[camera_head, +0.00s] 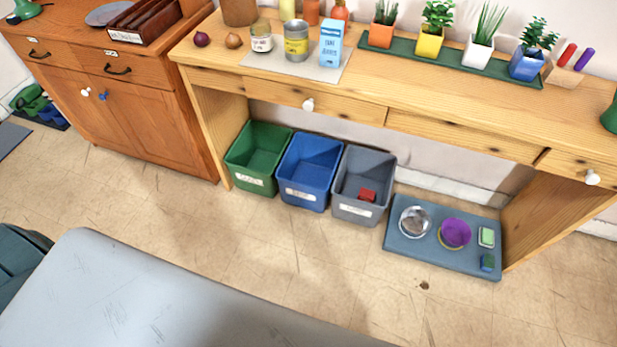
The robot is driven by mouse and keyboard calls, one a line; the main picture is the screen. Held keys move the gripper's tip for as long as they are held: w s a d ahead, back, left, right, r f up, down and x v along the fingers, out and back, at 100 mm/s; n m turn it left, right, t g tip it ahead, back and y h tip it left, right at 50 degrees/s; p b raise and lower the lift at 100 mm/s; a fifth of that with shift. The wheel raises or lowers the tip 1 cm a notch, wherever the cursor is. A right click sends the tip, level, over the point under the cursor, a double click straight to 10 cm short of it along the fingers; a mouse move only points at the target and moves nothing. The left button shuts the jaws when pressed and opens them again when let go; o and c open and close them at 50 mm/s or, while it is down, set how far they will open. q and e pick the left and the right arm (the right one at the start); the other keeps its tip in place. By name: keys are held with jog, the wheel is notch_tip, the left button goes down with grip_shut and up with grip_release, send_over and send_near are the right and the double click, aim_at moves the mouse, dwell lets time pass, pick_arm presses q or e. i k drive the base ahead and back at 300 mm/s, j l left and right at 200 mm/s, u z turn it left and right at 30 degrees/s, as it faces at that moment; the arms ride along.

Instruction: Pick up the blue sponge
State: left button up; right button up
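A small block, blue with a green top, looks like the blue sponge (487,263). It lies at the near right corner of a blue-grey mat (430,258) on the floor, under the right part of the wooden desk. A green and white block (486,237) lies just behind it on the same mat. A purple bowl with a yellowish rim (455,233) and a metal bowl (414,222) stand to the left. Neither of my grippers is in view.
Green (257,158), blue (308,172) and grey (362,185) bins stand left of the mat; the grey one holds a red object. The desk (450,95) overhangs the mat, and its side panel (550,220) stands close on the right.

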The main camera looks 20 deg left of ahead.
aim_at(487, 261)
jog(key=z, duration=1.25)
